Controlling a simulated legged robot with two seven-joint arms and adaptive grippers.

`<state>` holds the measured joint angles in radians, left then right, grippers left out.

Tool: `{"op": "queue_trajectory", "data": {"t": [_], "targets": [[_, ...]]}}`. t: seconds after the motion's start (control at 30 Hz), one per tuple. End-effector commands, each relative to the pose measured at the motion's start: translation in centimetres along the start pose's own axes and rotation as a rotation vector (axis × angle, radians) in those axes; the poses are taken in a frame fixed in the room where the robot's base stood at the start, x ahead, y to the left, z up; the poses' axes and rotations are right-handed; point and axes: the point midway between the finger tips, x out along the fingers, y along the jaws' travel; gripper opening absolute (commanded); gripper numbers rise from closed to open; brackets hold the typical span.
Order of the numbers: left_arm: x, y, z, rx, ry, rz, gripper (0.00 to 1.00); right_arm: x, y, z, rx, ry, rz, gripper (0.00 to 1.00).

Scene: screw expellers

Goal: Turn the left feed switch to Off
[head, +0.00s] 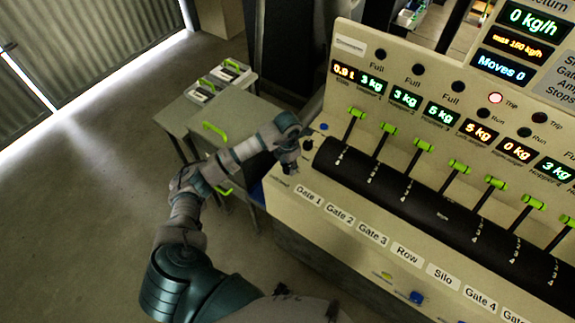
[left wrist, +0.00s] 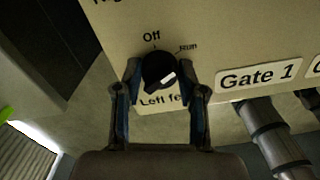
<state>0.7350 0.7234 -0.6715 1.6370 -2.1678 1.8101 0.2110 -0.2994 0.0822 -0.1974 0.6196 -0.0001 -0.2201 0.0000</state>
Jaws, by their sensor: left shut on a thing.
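The left feed switch is a round black knob (left wrist: 158,68) with a white mark, on the cream panel, above a partly hidden "Left fe..." label. "Off" is printed above it and "Run" to its upper right. The white mark lies on the knob's right part, slanting up to the right, not toward "Off". My left gripper (left wrist: 162,84) has its fingers on both sides of the knob and is shut on it. In the head view my left gripper (head: 290,164) is at the panel's left end and hides the switch. My right gripper is not in view.
Right of the switch is the "Gate 1" label (left wrist: 259,76). A black roller-like bar (head: 420,200) with several green-tipped levers (head: 356,113) runs along the panel, under lit displays (head: 406,97). A grey cabinet (head: 225,125) with green handles stands left of the machine. Open floor lies further left.

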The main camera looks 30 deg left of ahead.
Motion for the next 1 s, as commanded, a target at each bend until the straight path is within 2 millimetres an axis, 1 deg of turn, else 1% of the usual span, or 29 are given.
{"op": "queue_trajectory", "data": {"t": [0.03, 0.13, 0.37, 0.57, 1.0], "targets": [[0.6, 0.2, -0.5, -0.006, 0.019, 0.004, 0.05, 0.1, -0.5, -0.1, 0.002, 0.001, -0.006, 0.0], [0.6, 0.2, -0.5, -0.022, 0.021, 0.004, 0.06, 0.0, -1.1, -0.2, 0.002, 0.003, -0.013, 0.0], [0.6, 0.1, -0.5, -0.12, 0.022, 0.003, 0.06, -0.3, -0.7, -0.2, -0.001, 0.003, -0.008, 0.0], [0.6, 0.1, -0.6, -0.279, 0.024, 0.004, 0.06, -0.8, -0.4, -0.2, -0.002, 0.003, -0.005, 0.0], [0.6, 0.1, -0.6, -0.692, 0.022, 0.01, 0.06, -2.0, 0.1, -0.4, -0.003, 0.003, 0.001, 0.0]]}}
